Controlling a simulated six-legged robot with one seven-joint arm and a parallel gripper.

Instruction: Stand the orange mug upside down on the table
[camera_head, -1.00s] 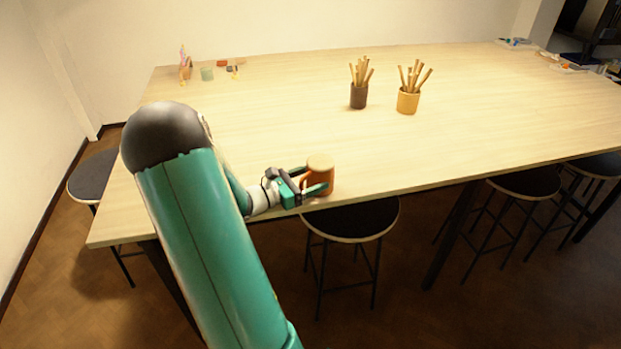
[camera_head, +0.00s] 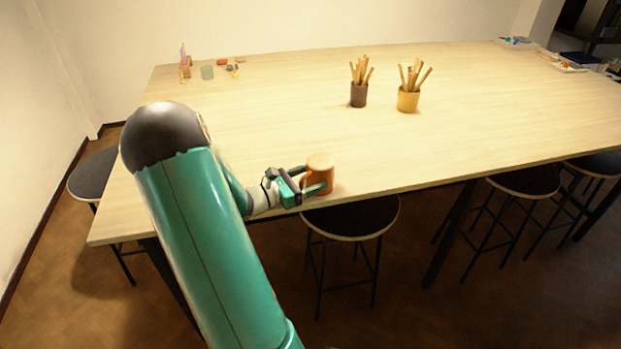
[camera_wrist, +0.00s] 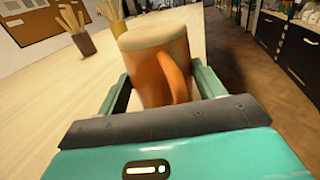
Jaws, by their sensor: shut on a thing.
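The orange mug (camera_head: 320,174) is at the near edge of the table (camera_head: 250,120). A pale, closed face is on top, so it looks upside down and close to upright. In the wrist view the mug (camera_wrist: 152,68) stands between the two fingers, with its handle toward my palm and a slight lean in the picture. My gripper (camera_head: 318,178) is shut on the mug from the left and near side; it also shows in the wrist view (camera_wrist: 160,85). I cannot tell whether the mug's rim touches the tabletop, since its lower part is partly hidden by the fingers.
A dark pot of sticks (camera_head: 358,95) and a yellow pot of sticks (camera_head: 408,101) stand behind the mug. A stool (camera_head: 350,218) is below the near edge. The tabletop around the mug is clear.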

